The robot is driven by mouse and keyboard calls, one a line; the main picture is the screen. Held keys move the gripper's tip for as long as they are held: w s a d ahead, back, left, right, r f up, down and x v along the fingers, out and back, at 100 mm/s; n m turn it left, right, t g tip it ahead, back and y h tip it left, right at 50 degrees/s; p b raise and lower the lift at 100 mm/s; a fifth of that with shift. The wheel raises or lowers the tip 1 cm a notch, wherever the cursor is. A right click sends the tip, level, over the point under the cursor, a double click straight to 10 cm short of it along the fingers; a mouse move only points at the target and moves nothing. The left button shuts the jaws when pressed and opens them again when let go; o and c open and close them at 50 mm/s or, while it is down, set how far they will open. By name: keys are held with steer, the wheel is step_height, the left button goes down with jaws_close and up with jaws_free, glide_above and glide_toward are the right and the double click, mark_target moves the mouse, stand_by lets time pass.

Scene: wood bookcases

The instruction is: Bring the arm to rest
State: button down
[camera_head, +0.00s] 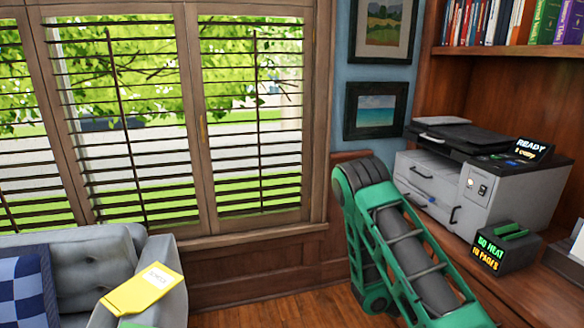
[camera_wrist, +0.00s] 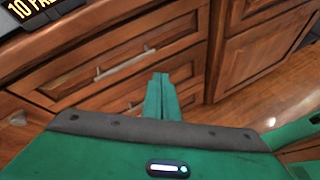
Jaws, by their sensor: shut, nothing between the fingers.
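My green and dark grey arm stands at the lower right in the head view, bent at the elbow, in front of the printer shelf. My gripper's end is out of the head view. In the wrist view my gripper (camera_wrist: 161,88) shows as two green fingers close together, shut and empty. It points toward the wooden drawer fronts (camera_wrist: 120,62) of the bookcase, apart from them as far as I can tell.
A grey printer (camera_head: 450,185) and a black box with lit lettering (camera_head: 505,250) stand on the wooden shelf. A grey sofa (camera_head: 90,268) with a yellow folder (camera_head: 142,290) is at the lower left. Some wooden floor (camera_head: 310,310) is clear between sofa and arm.

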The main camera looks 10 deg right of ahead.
steer(key=s+a+r+m+y, duration=0.4)
steer(key=s+a+r+m, duration=0.1)
steer(key=r, duration=0.5)
steer(key=s+a+r+m+t+y, duration=0.1)
steer(key=s+a+r+m+y, duration=0.3)
steer(key=s+r, duration=0.6)
steer(key=s+a+r+m+y, duration=0.4)
steer(key=s+a+r+m, duration=0.3)
steer(key=r+m, duration=0.2)
steer(key=shift+s+a+r+t, duration=0.15)
steer(key=shift+a+r+t, duration=0.05)
steer(key=shift+r+t, duration=0.25)
